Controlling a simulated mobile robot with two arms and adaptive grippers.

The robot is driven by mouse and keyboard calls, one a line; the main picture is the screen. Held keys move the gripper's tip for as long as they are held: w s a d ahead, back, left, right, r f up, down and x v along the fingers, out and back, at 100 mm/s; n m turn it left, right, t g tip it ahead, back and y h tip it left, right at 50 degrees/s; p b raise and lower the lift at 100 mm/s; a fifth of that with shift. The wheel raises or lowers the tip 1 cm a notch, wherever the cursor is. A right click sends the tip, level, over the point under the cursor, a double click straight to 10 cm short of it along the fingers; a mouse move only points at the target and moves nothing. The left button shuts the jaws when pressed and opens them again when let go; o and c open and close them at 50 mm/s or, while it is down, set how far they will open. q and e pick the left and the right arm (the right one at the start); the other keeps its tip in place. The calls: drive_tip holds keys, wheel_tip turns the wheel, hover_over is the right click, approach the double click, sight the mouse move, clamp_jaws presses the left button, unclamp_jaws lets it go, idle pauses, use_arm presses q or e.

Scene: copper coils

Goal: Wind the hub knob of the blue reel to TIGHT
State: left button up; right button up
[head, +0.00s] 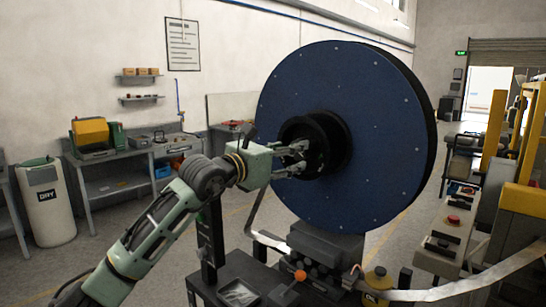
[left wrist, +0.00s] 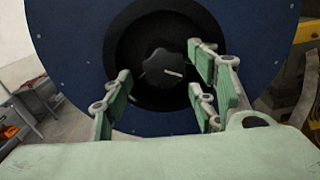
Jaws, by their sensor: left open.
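The blue reel (head: 385,150) stands upright in the middle of the head view, with a black hub at its centre. In the left wrist view the dark hub knob (left wrist: 161,68) sits in the hub recess, with a pale pointer line to the right of its middle. No TIGHT marking can be read. My left gripper (head: 296,158) is in front of the hub; its open fingers also show in the left wrist view (left wrist: 160,95). The knob appears beyond and between the fingers, with no clear contact. In the head view the knob is hidden. My right gripper is not in view.
Below the reel is a dark machine stand with an orange-knobbed lever (head: 300,275) and a metal strip (head: 440,294) running right. A workbench (head: 130,150) and a white DRY bin (head: 46,203) stand at the left. Yellow-framed machinery (head: 525,185) is at the right.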

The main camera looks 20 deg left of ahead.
use_arm(q)
drive_tip(key=v, duration=0.5)
drive_tip(key=shift+s+a, duration=0.15)
drive_tip(key=shift+s, duration=0.2)
